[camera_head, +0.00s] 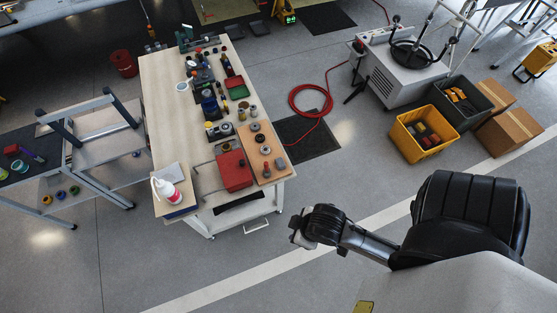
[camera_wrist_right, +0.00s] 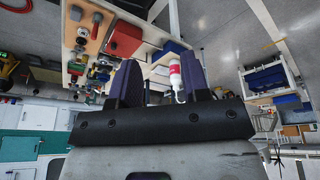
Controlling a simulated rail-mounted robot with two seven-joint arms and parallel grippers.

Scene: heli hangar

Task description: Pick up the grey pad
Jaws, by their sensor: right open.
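I cannot clearly pick out a grey pad in either view. The workbench (camera_head: 165,105) holds many small items, and a dull flat patch (camera_head: 207,180) lies left of a red box (camera_head: 234,170) near its front end; I cannot tell whether this is the pad. My right gripper (camera_head: 299,232) is in the air to the right of the bench's front end, apart from it. In the right wrist view its two dark fingers (camera_wrist_right: 160,82) stand apart with nothing between them that I can see held. My left gripper is not in view.
A white and red bottle (camera_head: 166,189) stands at the bench's front left corner. A wooden board (camera_head: 262,152) with round parts lies beside the red box. A metal trolley (camera_head: 105,135) stands left. A yellow crate (camera_head: 424,135) is on the right floor. Floor before the bench is clear.

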